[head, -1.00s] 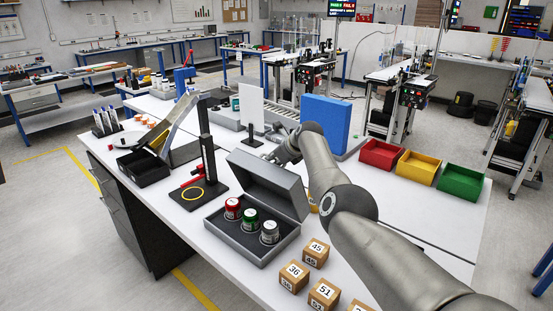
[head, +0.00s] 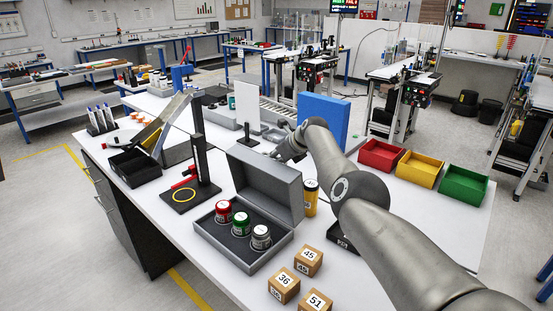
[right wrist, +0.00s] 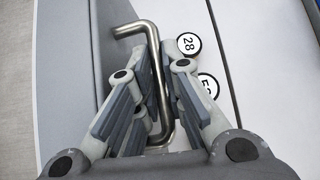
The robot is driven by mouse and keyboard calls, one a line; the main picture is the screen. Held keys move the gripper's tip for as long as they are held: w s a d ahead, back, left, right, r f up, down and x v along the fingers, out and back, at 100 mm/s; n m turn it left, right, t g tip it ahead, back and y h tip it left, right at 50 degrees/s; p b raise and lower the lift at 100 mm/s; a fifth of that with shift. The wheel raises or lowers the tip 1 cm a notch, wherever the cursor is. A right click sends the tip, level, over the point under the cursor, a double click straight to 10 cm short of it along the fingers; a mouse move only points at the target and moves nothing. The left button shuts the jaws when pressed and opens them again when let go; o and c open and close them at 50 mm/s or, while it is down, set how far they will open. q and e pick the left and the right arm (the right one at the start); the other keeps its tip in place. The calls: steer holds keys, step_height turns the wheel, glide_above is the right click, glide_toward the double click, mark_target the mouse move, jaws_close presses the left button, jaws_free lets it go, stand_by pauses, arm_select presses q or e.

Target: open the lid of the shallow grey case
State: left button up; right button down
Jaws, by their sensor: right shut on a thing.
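The shallow grey case (head: 268,262) stands on the white bench with its lid (head: 265,187) raised steeply at the back. Red, green and grey-lidded jars (head: 241,223) sit in its dark insert. My right gripper (head: 278,154) is behind the lid's upper edge, its fingertips partly hidden in the head view. In the right wrist view its fingers (right wrist: 160,92) are closed around a bent metal bar handle (right wrist: 157,65) beside a grey surface. My left gripper is not in view.
Numbered wooden blocks (head: 308,261) stand in front of the case, a yellow cylinder (head: 311,198) to its right. A black stand (head: 203,155) is at its left, a blue panel (head: 324,122) behind. Red, yellow and green bins (head: 463,187) line the right.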

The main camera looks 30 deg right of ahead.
steer(key=shift+s+f, duration=0.1)
steer(key=shift+f, duration=0.1)
steer(key=c, duration=1.8)
jaws_free()
steer(key=shift+r, duration=0.1)
steer(key=shift+s+d+r, duration=0.15)
steer(key=shift+s+r, duration=0.1)
steer(key=shift+r, duration=0.25)
steer(key=shift+v, duration=0.9)
steer(key=v, duration=0.9)
steer(key=shift+s, duration=0.1)
